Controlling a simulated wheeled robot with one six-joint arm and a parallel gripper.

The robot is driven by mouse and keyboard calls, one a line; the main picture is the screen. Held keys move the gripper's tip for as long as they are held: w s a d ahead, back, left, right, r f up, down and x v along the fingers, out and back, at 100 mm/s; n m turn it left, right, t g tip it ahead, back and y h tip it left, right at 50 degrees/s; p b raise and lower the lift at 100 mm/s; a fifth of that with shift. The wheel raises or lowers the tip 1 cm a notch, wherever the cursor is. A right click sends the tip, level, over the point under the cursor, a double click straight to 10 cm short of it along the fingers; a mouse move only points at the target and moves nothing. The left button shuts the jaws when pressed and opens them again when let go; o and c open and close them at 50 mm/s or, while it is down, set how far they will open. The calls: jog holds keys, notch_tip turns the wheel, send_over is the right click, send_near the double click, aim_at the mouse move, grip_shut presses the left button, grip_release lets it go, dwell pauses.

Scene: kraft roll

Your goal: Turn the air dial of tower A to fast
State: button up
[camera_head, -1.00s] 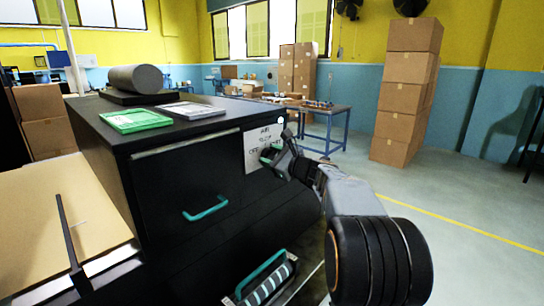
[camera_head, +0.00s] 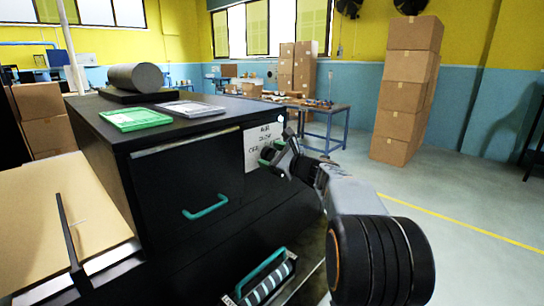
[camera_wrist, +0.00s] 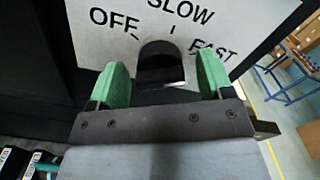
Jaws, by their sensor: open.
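The air dial (camera_wrist: 160,62) is a dark knob with a rounded top on a white plate (camera_wrist: 100,45) marked OFF, SLOW and FAST. In the wrist view it sits between the two green fingertips of my gripper (camera_wrist: 162,80). The gripper is open, with a gap visible on each side of the dial. I cannot tell exactly which mark the dial points to. In the head view the plate (camera_head: 252,139) is on the right end of the black cabinet's front, and my gripper (camera_head: 270,151) is close in front of it, hiding the dial.
The black cabinet (camera_head: 180,185) has a green drawer handle (camera_head: 206,208). A green tray (camera_head: 135,120), a grey tray (camera_head: 190,109) and a grey roll (camera_head: 136,77) lie on top. A striped roller (camera_head: 268,284) is low in front. Open floor lies to the right.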

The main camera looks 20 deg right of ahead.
jog(key=b+v, duration=0.1)
jog(key=v, duration=1.2)
jog(key=shift+s, duration=0.25)
